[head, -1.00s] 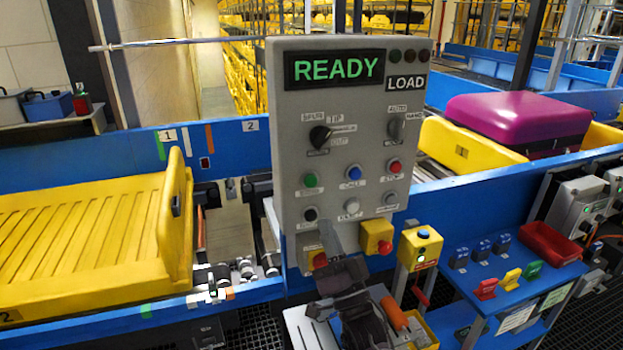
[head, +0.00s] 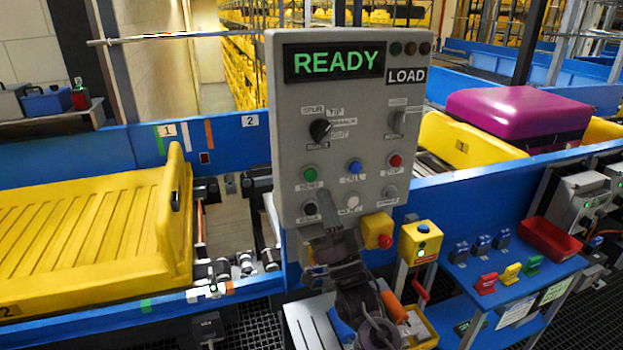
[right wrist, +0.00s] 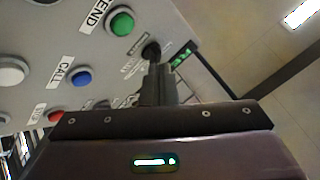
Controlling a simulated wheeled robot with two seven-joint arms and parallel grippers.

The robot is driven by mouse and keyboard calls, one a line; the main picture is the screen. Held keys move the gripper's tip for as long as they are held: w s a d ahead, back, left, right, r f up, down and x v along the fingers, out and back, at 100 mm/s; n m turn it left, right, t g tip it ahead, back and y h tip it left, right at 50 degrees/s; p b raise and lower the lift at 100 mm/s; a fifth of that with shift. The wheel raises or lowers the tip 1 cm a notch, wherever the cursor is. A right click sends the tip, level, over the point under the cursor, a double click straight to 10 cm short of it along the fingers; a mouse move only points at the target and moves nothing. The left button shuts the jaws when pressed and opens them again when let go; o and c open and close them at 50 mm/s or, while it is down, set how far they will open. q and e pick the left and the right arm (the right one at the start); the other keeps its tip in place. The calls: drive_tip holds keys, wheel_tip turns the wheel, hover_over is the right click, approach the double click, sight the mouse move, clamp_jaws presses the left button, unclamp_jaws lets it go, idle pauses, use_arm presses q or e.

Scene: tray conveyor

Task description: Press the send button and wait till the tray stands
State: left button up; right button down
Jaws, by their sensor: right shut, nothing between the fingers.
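The grey control panel (head: 350,120) shows READY in green. The green button (head: 310,174) sits at the left of its upper button row; in the right wrist view the same green button (right wrist: 121,22) has a label ending in "END", partly cut off. My right gripper (head: 325,232) is shut and empty, in front of the panel's lower edge, below the green button. Its fingers (right wrist: 160,84) also show in the right wrist view, apart from the green button. A yellow tray (head: 90,235) marked 2 lies on the left conveyor. My left gripper is not in view.
Blue (head: 354,168) and red (head: 395,161) buttons share the green button's row; black (head: 310,208) and white buttons sit below. A yellow box with a red button (head: 378,231) juts out beside my gripper. Tray 1 (head: 462,145) holds a purple suitcase (head: 520,112) at right.

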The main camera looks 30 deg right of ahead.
sight(311, 175)
drive_tip(key=shift+w+d+b, duration=0.2)
drive_tip(key=shift+w, duration=0.6)
drive_tip(key=shift+w+d+b, duration=0.15)
drive_tip(key=shift+w+b, duration=0.05)
drive_tip(key=shift+w, duration=0.55)
drive_tip(key=shift+w+d+b, duration=0.2)
drive_tip(key=shift+w, duration=0.6)
drive_tip(key=shift+w, duration=0.1)
drive_tip(key=shift+w+d, duration=0.1)
drive_tip(key=shift+w, duration=0.2)
drive_tip(key=shift+w+d+b, duration=0.1)
drive_tip(key=shift+w+b, duration=0.3)
drive_tip(key=shift+w, duration=0.05)
idle(0.8)
drive_tip(key=shift+s, duration=0.15)
drive_tip(key=shift+s+a, duration=0.2)
drive_tip(key=shift+s, duration=0.55)
